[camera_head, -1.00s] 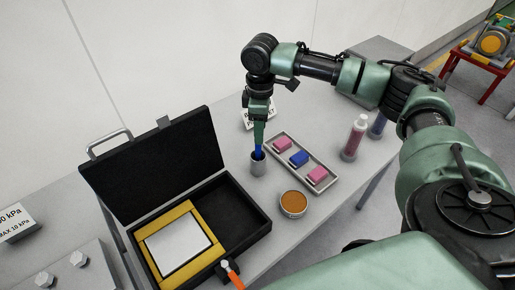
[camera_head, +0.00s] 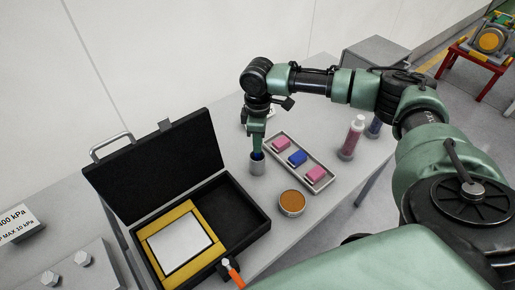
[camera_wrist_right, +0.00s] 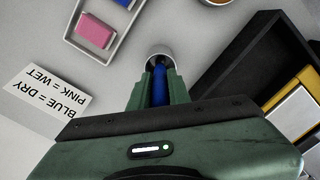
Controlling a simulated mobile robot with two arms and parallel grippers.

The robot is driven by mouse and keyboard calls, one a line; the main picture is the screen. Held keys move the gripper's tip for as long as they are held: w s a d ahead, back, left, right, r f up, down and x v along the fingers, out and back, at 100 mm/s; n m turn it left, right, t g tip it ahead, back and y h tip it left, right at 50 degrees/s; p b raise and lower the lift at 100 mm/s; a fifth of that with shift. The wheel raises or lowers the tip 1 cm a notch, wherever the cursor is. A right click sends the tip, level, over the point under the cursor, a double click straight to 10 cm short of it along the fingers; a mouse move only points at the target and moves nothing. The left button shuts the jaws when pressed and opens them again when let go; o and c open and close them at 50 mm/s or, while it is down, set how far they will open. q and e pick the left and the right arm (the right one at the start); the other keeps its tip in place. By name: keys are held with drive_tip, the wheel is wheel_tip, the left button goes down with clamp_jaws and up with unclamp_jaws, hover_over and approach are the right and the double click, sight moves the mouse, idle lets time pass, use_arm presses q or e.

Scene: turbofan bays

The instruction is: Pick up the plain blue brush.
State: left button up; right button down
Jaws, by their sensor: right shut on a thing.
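The blue brush (camera_wrist_right: 160,86) stands in a small grey metal cup (camera_head: 257,167), and its lower end is hidden inside the cup. My right gripper (camera_head: 257,149) points down over the cup. In the right wrist view its two green fingers (camera_wrist_right: 160,88) are shut on the blue brush from both sides. The brush's upper part is mostly hidden between the fingers, and no markings on it can be made out. My left gripper is not in view.
A tray (camera_head: 271,142) with pink and blue blocks and a round tin (camera_head: 291,202) stand right of the cup. An open black case (camera_head: 262,232) lies left. Bottles (camera_head: 354,137) stand farther right. A sign (camera_wrist_right: 45,97) reads "BLUE = DRY, PINK = WET".

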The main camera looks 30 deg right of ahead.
wheel_tip(320, 180, up, 20)
drive_tip(key=b, duration=0.4)
idle(0.8)
